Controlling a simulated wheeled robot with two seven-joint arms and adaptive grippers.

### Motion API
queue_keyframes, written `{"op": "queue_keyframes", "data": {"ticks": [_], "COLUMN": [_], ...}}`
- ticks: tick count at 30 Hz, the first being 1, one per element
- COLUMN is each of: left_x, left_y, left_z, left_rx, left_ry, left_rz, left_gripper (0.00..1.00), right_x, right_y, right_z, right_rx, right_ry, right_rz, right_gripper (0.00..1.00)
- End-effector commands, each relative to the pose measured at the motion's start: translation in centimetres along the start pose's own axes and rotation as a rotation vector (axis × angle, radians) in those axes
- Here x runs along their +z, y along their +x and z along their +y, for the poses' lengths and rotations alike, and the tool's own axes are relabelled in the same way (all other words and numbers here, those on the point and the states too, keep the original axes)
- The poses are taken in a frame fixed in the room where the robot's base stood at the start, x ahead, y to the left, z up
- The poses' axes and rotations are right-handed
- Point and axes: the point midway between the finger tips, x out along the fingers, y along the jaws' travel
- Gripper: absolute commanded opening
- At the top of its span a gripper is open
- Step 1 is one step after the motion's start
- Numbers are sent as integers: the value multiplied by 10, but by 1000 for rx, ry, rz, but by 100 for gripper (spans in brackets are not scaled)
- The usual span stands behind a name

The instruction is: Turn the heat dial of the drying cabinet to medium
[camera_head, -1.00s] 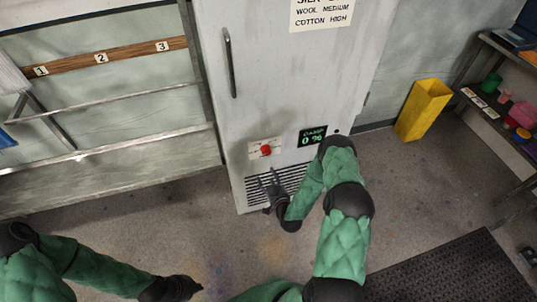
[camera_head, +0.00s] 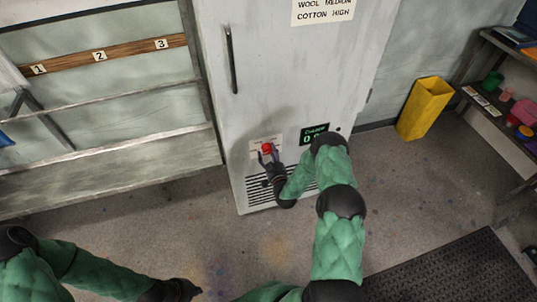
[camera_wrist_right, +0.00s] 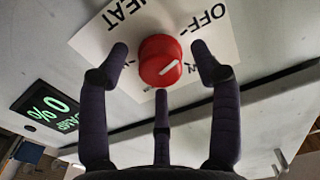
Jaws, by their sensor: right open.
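The drying cabinet (camera_head: 290,60) is a tall pale door with a handle. Its red heat dial (camera_head: 267,147) sits on a white label low on the front. In the right wrist view the dial (camera_wrist_right: 160,50) carries a white pointer mark slanting toward the right; "HEAT" and "OFF" show upside down, and other marks are hidden. My right gripper (camera_head: 268,157) is open just in front of the dial. In the wrist view its fingers stand around the dial, with gaps at both sides. My left gripper (camera_head: 190,288) is low at left, away from the cabinet; its jaws are unclear.
A green-lit damp display (camera_head: 312,134) is right of the dial, partly behind my right arm. A vent grille (camera_head: 258,198) lies below. A wall rack (camera_head: 110,145) is at left, a yellow bin (camera_head: 424,108) and shelf (camera_head: 490,115) at right.

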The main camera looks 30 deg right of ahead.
Motion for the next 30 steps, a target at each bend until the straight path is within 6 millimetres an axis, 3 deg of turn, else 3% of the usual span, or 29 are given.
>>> {"op": "queue_keyframes", "data": {"ticks": [12, 18, 30], "left_x": [0, 0, 0], "left_y": [1, 2, 4], "left_z": [0, 0, -2], "left_rx": [0, 0, 0], "left_ry": [0, 0, 0], "left_rz": [0, 0, 0], "left_gripper": [0, 0, 0], "right_x": [0, 0, 1], "right_y": [7, 7, 7], "right_z": [0, 0, 0], "right_rx": [0, 0, -1], "right_ry": [1, 1, 51], "right_rz": [-2, -2, -2], "right_gripper": [61, 8, 8]}}
